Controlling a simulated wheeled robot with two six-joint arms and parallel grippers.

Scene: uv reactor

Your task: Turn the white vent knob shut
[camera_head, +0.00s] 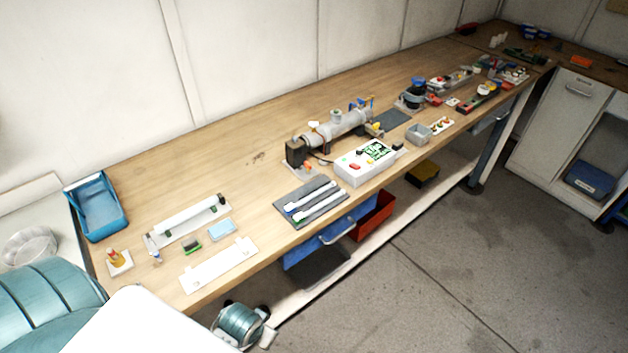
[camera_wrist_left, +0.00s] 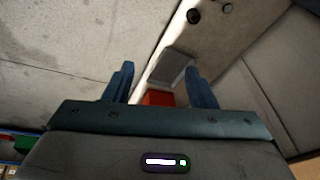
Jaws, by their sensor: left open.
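A small white knob (camera_head: 314,126) stands on top of the left end of a grey horizontal cylinder, the reactor (camera_head: 340,127), at the middle of the bench. It looks small, and I cannot tell how far it is turned. My left gripper (camera_wrist_left: 158,75) shows in the left wrist view with its two dark blue fingers apart and nothing between them. It is away from the knob, which is not in that view. My right gripper is not in view.
A white control box (camera_head: 365,163) stands in front of the reactor, and a grey mat (camera_head: 299,192) with white strips lies to its left. A blue tray (camera_head: 97,207) is at the bench's left end. Bare wood lies behind the reactor. A red bin (camera_head: 372,217) is below the bench.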

